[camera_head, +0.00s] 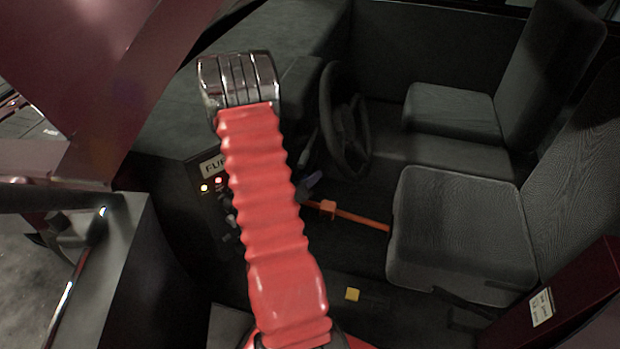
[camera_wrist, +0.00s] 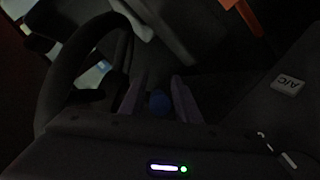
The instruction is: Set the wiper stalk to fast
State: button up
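The black steering wheel (camera_head: 366,140) stands in the cab, and part of its rim (camera_wrist: 58,75) shows in the wrist view. A thin dark stalk (camera_head: 308,141) seems to stick out on the dash side of the wheel; its setting is too dark to read. In the wrist view, my gripper (camera_wrist: 158,98) has its two purple fingers apart. A round blue tip (camera_wrist: 158,103) shows between them; I cannot tell if it belongs to the stalk or if the fingers touch it.
A dash panel (camera_head: 205,178) with a label, small lights and switches lies left of my arm. An orange bar (camera_head: 358,217) runs towards the grey seat (camera_head: 455,225). An A/C label (camera_wrist: 288,85) shows at right in the wrist view.

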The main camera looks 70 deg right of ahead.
grip_shut()
